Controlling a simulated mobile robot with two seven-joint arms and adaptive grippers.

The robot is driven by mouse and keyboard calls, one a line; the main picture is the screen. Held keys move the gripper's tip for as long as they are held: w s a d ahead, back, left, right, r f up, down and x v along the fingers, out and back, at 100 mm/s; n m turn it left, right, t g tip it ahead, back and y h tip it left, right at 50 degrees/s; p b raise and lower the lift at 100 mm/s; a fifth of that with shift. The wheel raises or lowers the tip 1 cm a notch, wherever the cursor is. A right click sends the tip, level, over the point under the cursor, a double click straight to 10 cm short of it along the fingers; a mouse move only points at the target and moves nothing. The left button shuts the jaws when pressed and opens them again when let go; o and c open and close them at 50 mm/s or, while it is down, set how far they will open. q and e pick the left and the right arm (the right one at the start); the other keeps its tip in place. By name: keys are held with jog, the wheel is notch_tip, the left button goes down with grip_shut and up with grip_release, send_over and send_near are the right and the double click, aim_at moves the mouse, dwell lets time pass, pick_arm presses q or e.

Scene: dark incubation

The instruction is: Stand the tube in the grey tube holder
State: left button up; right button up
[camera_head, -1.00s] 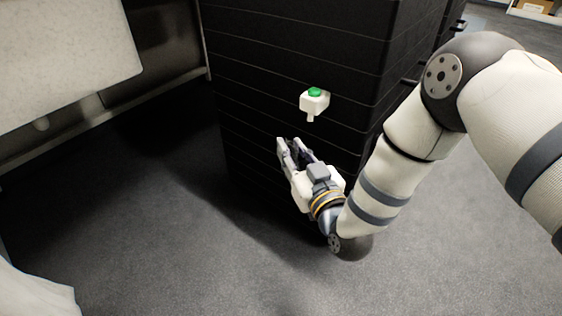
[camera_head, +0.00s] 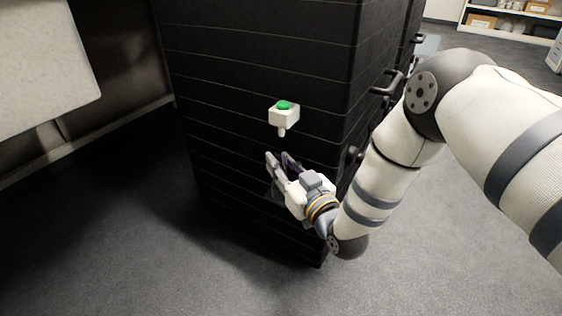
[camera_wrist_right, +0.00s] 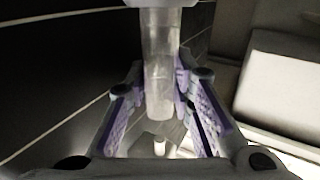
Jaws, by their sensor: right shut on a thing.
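My right gripper (camera_head: 278,160) is in front of the black cabinet in the head view, fingers pointing up and to the left. In the right wrist view, its purple-padded fingers (camera_wrist_right: 160,112) are on either side of a translucent tube (camera_wrist_right: 159,70), and the gripper is shut on it. The tube runs down from a pale part at the top edge of that view. I cannot make the tube out clearly in the head view. The grey tube holder is not in view. My left gripper is not in view.
A tall black cabinet (camera_head: 260,62) with dark handles (camera_head: 386,84) stands close to my right gripper. A white box with a green button (camera_head: 284,116) shows against its front. A pale-topped table (camera_head: 45,55) is at left. Dark grey floor (camera_head: 150,265) is open in front. Shelves (camera_head: 510,22) stand far right.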

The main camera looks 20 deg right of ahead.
jog(key=shift+f, duration=0.6)
dwell(0.3)
jog(key=o, duration=0.9)
jog(key=s, duration=0.4)
jog(key=s+d, duration=0.1)
jog(key=s, duration=0.7)
jog(key=shift+d, duration=0.4)
